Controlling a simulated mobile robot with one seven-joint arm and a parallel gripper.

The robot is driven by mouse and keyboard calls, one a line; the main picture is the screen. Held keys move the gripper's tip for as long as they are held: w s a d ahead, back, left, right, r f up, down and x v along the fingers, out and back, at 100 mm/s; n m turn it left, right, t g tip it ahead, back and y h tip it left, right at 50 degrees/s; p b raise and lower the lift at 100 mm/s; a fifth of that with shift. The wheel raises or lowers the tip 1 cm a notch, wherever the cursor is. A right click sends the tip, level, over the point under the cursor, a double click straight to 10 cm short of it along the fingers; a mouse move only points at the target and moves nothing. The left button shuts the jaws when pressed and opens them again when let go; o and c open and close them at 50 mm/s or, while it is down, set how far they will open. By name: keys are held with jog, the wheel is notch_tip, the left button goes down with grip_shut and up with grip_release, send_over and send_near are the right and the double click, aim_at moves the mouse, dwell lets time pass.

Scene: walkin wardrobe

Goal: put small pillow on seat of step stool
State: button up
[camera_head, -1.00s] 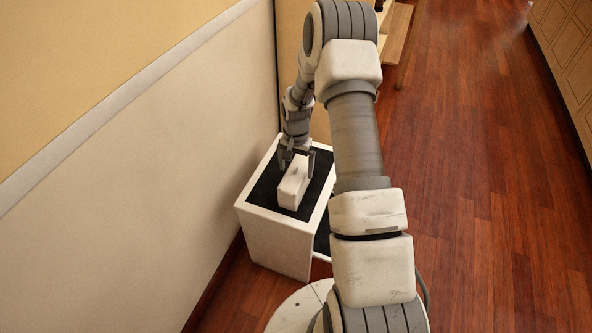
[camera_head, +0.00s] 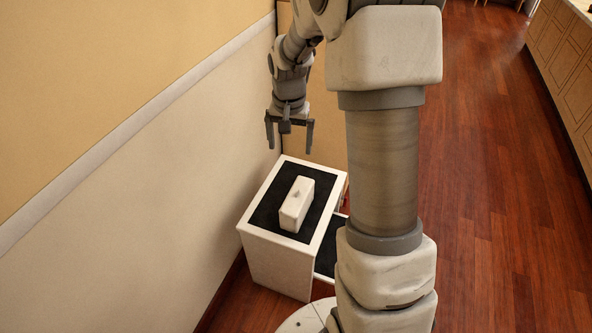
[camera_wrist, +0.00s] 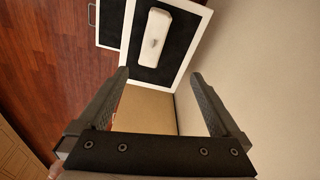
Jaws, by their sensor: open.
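The small pillow (camera_head: 297,204) is a white, block-like cushion with a small grey mark on it. It lies on the black top of the step stool (camera_head: 275,267), which is white with a black top surface and a lower black step. In the wrist view the pillow (camera_wrist: 156,38) rests on the black top inside the stool's white rim (camera_wrist: 178,77). My gripper (camera_head: 289,148) is open and empty, above and beyond the stool, clear of the pillow. Its two fingers also show apart in the wrist view (camera_wrist: 162,85).
A beige wall (camera_head: 130,200) with a light rail stands close on the left of the stool. Wooden floor (camera_head: 480,200) lies open to the right, with a panelled cabinet (camera_head: 570,80) along the far right. My arm covers part of the lower step.

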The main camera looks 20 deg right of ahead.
jog(key=s+a+r+n+t, duration=0.25)
jog(key=s+a+r, duration=0.25)
jog(key=s+r, duration=0.6)
jog(key=s+a+r+n+t, duration=0.1)
jog(key=s+a+r+n, duration=0.1)
jog(key=s, duration=0.4)
jog(key=s+a+r+n+t, duration=0.1)
jog(key=s+a+r+n, duration=0.1)
jog(key=s+r, duration=0.2)
jog(key=shift+s+y, duration=0.3)
jog(key=shift+s, duration=1.45)
